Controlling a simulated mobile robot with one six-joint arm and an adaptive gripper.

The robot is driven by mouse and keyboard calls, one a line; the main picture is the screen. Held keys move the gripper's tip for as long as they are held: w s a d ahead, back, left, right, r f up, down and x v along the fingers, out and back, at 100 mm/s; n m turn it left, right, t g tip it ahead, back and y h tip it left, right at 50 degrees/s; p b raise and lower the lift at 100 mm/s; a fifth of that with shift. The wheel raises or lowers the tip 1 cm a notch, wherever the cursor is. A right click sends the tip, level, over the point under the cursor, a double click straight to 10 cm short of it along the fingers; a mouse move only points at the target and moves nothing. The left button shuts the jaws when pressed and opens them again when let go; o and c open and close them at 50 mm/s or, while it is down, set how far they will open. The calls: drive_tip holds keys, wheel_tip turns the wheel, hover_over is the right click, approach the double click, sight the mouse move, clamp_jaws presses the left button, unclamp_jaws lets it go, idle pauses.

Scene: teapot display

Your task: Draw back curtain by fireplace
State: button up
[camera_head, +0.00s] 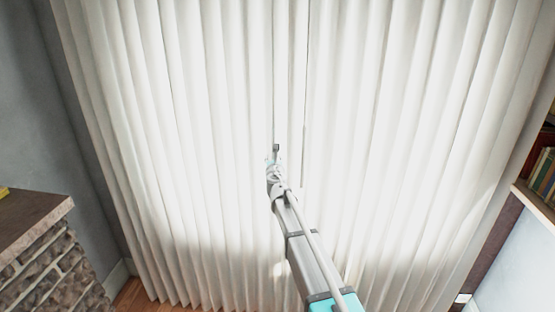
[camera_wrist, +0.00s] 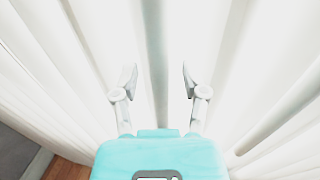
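White pleated curtains fill most of the head view, with a left panel (camera_head: 180,130) on the fireplace side and a right panel (camera_head: 400,130). A thin dark line near the middle appears to be where they meet. The stone fireplace (camera_head: 55,270) with its brown mantel is at the lower left. My gripper (camera_head: 275,150) is in front of the curtain near that middle line. In the wrist view, its two fingers (camera_wrist: 158,78) are spread apart, with a greyish fold of curtain (camera_wrist: 155,40) visible between them. I cannot tell whether the fingertips touch the cloth.
A bookshelf with several books (camera_head: 545,170) stands at the right edge. A grey wall (camera_head: 25,100) is at the left, with a small yellow object (camera_head: 3,191) on the mantel. A strip of wooden floor (camera_head: 140,298) shows between fireplace and curtain.

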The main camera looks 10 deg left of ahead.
clamp_jaws()
